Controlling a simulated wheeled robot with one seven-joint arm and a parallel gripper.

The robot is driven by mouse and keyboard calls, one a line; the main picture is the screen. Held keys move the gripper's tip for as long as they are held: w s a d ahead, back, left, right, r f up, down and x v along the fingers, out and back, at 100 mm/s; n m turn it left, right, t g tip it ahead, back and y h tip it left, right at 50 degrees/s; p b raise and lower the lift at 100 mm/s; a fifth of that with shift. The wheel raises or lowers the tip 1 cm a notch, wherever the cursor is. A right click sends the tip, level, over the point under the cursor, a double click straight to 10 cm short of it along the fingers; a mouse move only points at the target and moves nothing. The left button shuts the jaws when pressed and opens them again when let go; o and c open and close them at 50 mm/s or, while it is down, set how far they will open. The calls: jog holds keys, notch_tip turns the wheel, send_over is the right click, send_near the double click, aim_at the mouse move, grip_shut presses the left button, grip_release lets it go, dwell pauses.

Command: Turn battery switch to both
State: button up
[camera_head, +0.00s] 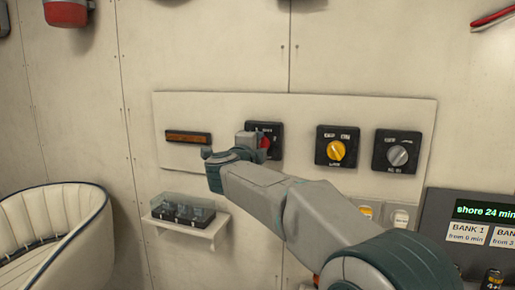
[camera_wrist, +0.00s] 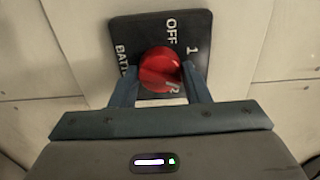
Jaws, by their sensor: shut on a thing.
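The battery switch is a black square plate (camera_wrist: 206,38) with a round red knob (camera_wrist: 158,66), mounted on the white wall panel. In the head view my gripper (camera_head: 251,141) covers much of the switch, and only the plate's edge (camera_head: 277,130) and a bit of the red knob (camera_head: 265,142) show. I cannot tell which mark the knob points at.
A yellow-knob switch (camera_head: 337,150) and a grey-knob switch (camera_head: 397,156) sit to the right on the same panel (camera_head: 300,105). A brown strip (camera_head: 188,137) is to the left, above a small shelf (camera_head: 207,232) with black boxes. A screen (camera_head: 484,212) stands at lower right.

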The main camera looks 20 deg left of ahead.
jog(key=o, duration=1)
jog(key=shift+c, duration=0.2)
jog(key=shift+s, duration=0.15)
jog(key=s+b, duration=0.3)
jog(key=s, duration=1)
jog(key=shift+s, duration=0.3)
